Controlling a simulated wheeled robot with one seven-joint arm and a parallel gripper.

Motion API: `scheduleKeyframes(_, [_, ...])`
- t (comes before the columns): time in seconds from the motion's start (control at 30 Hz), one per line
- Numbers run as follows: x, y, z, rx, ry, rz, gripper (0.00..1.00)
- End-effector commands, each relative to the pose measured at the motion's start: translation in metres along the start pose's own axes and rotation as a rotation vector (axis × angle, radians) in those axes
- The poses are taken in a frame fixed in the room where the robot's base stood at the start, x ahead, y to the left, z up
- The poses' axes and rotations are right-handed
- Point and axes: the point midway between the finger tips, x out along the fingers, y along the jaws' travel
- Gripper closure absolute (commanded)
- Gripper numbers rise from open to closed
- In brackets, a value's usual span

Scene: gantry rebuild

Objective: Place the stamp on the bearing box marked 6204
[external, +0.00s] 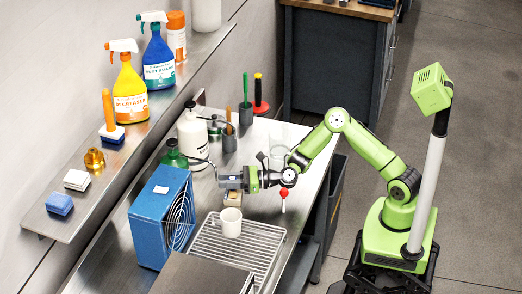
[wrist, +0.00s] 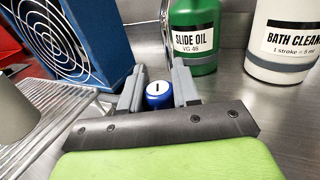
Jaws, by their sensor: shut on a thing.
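In the wrist view my gripper (wrist: 158,88) is shut on a blue round knob with a white top and a black mark, which looks like the handle of the stamp (wrist: 158,97). The knob's lower part is hidden behind the gripper's front bar. A small tan block (external: 233,199) shows just below the fingers; I cannot tell whether it is the stamp's base or a separate box. No 6204 marking is readable in either view.
The blue fan box (external: 160,220) is to the left. A green slide oil bottle (wrist: 195,40) and a white bath cleaner bottle (wrist: 285,45) stand behind. A shelf (external: 85,212) holds spray bottles and small blocks.

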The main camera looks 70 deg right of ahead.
Motion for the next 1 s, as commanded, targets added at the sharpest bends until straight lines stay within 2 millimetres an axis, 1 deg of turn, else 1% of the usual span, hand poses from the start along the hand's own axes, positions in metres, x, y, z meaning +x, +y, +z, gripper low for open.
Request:
scheduleKeyframes(0.13, [0.000,0.000,-0.003,0.000,0.000,0.000,0.99])
scheduleKeyframes(0.17, [0.000,0.000,-0.003,-0.001,0.000,0.000,0.66])
scheduleKeyframes(0.3, [0.000,0.000,-0.002,-0.001,0.000,-0.001,0.45])
scheduleKeyframes(0.33, [0.000,0.000,-0.002,-0.001,0.000,-0.001,0.43])
scheduleKeyframes(0.57, [0.000,0.000,-0.002,-0.001,0.000,-0.001,0.43])
scheduleKeyframes(0.63, [0.000,0.000,0.004,-0.001,-0.001,0.000,0.43])
scheduleKeyframes(0.67, [-0.004,-0.001,0.002,0.000,0.001,0.000,0.43])
scheduleKeyframes(0.77, [-0.022,-0.001,0.000,-0.001,0.002,0.000,0.43])
scheduleKeyframes(1.0, [-0.086,-0.002,-0.004,0.000,0.003,-0.003,0.43])
